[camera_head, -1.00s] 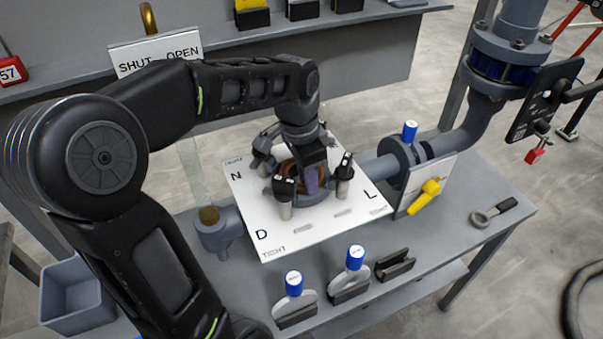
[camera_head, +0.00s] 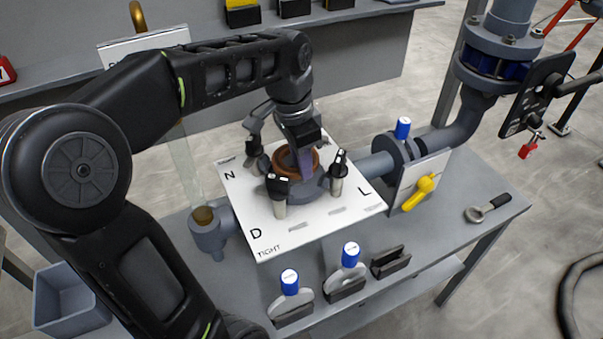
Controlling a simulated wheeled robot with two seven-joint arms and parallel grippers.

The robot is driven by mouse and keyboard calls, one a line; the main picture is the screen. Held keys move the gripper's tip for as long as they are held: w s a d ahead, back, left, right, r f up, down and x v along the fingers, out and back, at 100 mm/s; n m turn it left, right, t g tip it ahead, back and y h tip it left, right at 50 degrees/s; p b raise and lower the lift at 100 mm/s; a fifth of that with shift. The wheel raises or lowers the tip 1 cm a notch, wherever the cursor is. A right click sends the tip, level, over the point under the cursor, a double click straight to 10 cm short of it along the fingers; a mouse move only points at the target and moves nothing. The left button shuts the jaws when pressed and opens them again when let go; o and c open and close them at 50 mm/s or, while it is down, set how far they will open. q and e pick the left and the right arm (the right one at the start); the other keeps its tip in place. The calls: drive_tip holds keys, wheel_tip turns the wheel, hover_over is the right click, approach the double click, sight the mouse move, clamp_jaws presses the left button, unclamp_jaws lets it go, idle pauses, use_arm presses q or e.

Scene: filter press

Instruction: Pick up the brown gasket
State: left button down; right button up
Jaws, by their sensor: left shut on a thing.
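The brown gasket (camera_head: 284,159) is a ring at the middle of the grey filter housing (camera_head: 309,190), which stands on a white board marked N, D, L and TIGHT (camera_head: 268,238). My left gripper (camera_head: 303,158) reaches down over the housing from above and is shut on the gasket's rim. The gasket looks slightly tilted, and its near edge is partly hidden behind the housing's clamp bolts (camera_head: 278,192). I cannot tell whether it is clear of the housing. My right gripper is not in view.
Upright swing bolts stand around the housing, close to my gripper. A pipe with a blue-topped valve (camera_head: 403,128) and a yellow handle (camera_head: 421,190) is on the right. Blue-capped parts (camera_head: 350,254) sit in front. A wrench (camera_head: 487,208) lies on the table at right.

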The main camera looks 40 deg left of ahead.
use_arm(q)
wheel_tip(320, 180, up, 6)
drive_tip(key=shift+r, duration=0.1)
idle(0.8)
